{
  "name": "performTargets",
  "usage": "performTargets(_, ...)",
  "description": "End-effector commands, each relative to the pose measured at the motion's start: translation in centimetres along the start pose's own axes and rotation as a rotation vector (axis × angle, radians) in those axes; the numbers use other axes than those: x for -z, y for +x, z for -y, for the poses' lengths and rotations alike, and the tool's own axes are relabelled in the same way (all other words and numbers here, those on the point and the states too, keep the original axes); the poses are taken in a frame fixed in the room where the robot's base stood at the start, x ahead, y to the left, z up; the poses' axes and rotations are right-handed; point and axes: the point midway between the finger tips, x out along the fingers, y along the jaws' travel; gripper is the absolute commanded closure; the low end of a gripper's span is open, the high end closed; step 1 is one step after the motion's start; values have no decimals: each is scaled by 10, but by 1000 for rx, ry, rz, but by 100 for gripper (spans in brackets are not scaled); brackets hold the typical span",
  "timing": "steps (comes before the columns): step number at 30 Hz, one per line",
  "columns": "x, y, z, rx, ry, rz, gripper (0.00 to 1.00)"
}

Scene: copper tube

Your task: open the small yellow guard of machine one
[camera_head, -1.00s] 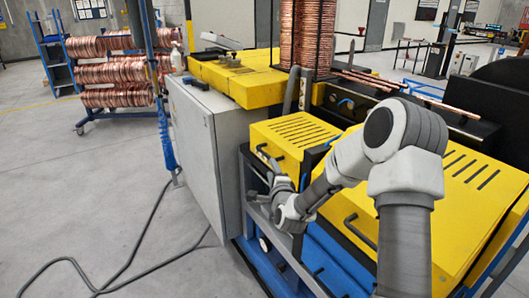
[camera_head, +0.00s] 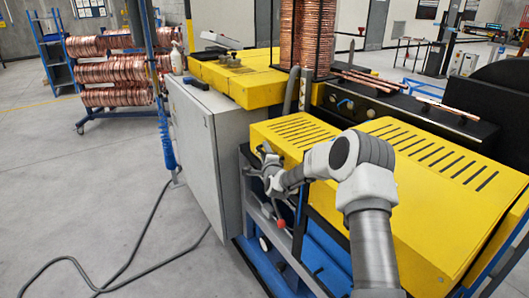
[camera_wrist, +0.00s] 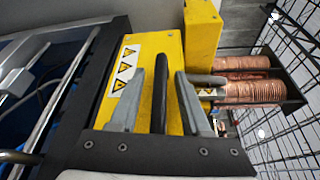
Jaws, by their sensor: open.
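The small yellow guard (camera_head: 295,132) of the machine is a slotted cover left of the large yellow guard. It appears down. Its yellow face with warning triangles seems to show in the wrist view (camera_wrist: 160,48). A black handle bar (camera_wrist: 160,92) stands in front of that face. My gripper (camera_head: 262,152) is at the front left edge of the small guard in the head view. In the wrist view my gripper (camera_wrist: 161,75) is open, one grey finger on each side of the bar, with gaps visible. The head view hides most of the handle behind my gripper.
The large slotted yellow guard (camera_head: 430,190) lies right, partly behind my arm. A grey cabinet (camera_head: 205,150) stands left of the machine. A red knob (camera_head: 280,223) sits below my wrist. Copper coils (camera_head: 110,70) stand on a rack at back left. The left floor is mostly clear.

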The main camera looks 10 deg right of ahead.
Motion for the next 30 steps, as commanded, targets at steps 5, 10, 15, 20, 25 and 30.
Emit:
performTargets(5,0,4,-1,-2,0,1,53)
performTargets(10,0,4,-1,-2,0,1,53)
performTargets(15,0,4,0,-1,0,0,74)
performTargets(20,0,4,-1,-1,0,0,100)
performTargets(25,0,4,-1,-2,0,0,100)
performTargets(30,0,4,-1,-3,0,0,100)
